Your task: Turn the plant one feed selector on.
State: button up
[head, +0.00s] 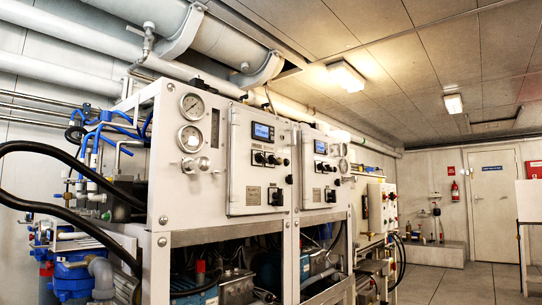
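A white control cabinet (240,185) stands left of centre in the head view. Its door has a blue display (262,131), a row of small black selector knobs (270,159) below it, and a larger black switch (277,196) lower down. A similar second cabinet door (312,195) is just to the right, with its own display (320,147), knobs (325,167) and black switch (331,195). The labels are too small to read, so I cannot tell which knob is the plant one feed selector or how it is set. My gripper is not in view.
Round gauges (190,139) sit at the cabinet's left end. Blue hoses and pumps (75,270) crowd the lower left. Open floor (450,285) lies at right, towards a door (493,190) and a red fire extinguisher (454,191). A white-topped stand is at the right edge.

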aim_at(260, 158)
jog(key=z, duration=0.65)
jog(key=i, duration=0.9)
jog(key=u, duration=0.25)
